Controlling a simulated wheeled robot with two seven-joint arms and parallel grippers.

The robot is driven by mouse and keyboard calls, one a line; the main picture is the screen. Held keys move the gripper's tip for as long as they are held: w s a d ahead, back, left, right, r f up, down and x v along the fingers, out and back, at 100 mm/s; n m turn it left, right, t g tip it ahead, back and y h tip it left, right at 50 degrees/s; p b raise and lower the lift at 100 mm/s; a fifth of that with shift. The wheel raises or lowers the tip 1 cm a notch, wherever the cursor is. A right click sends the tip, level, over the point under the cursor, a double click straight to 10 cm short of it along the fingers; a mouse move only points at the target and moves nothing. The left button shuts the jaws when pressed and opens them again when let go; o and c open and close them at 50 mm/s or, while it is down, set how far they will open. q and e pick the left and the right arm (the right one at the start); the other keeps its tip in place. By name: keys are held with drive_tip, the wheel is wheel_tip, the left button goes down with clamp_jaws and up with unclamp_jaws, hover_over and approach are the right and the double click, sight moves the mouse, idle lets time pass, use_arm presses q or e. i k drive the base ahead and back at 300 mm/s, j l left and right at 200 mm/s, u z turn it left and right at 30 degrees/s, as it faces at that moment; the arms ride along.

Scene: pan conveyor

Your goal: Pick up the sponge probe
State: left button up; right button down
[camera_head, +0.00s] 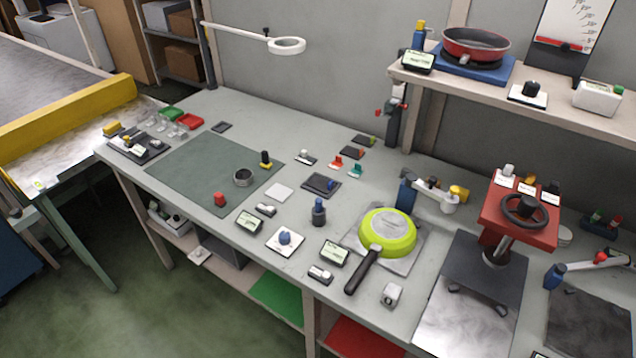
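I cannot tell for sure which item is the sponge probe. Another is a yellow piece (459,193) at the end of a white jointed fixture (430,193) behind the pan. A small yellow block (112,129) also lies at the bench's far left. Neither my left nor my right gripper is in view, and nothing is seen being held.
A green pan (388,232) lies upside down, its black handle toward the front edge. A red press with a black wheel (524,210) stands at the right. A shelf (560,107) with a red pan (476,44) overhangs the back right. The green mat (195,170) is mostly clear.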

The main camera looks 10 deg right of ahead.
sight(265, 164)
drive_tip(key=i+j, duration=0.15)
drive_tip(key=j, duration=0.2)
drive_tip(key=i+j+z, duration=0.15)
drive_tip(key=j, duration=0.15)
drive_tip(key=i+j, duration=0.15)
drive_tip(key=j, duration=0.2)
drive_tip(key=i+j+z, duration=0.1)
drive_tip(key=j, duration=0.25)
drive_tip(key=i+j+z, duration=0.1)
drive_tip(key=j, duration=0.25)
